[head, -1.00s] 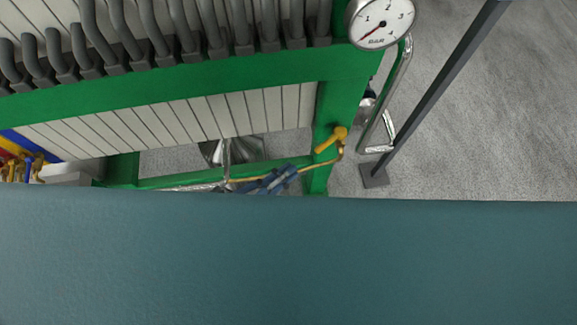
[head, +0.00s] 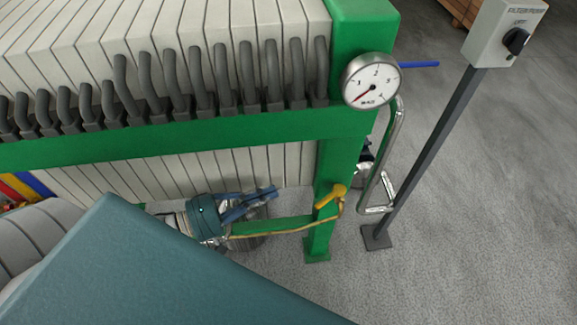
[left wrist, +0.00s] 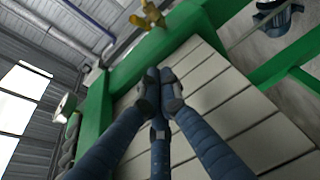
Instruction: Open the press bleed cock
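The press bleed cock is a yellow lever (head: 329,197) low on the green end post of the press, in the head view. Its lever tilts down to the left, and a thin brass tube joins it. My left gripper (head: 270,192) is left of the cock, in front of the lower frame, its blue fingers pointing right toward the lever with a visible gap. In the left wrist view the gripper's fingertips (left wrist: 161,82) are together with nothing seen between them. The yellow cock (left wrist: 148,16) shows beyond them, near the top edge. My right gripper is not in view.
A pressure gauge (head: 371,81) sits on the post above the cock. A bent metal pipe (head: 386,160) runs down right of the post. A grey stand (head: 436,150) with a switch box (head: 504,32) is farther right. Bare floor lies at the lower right.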

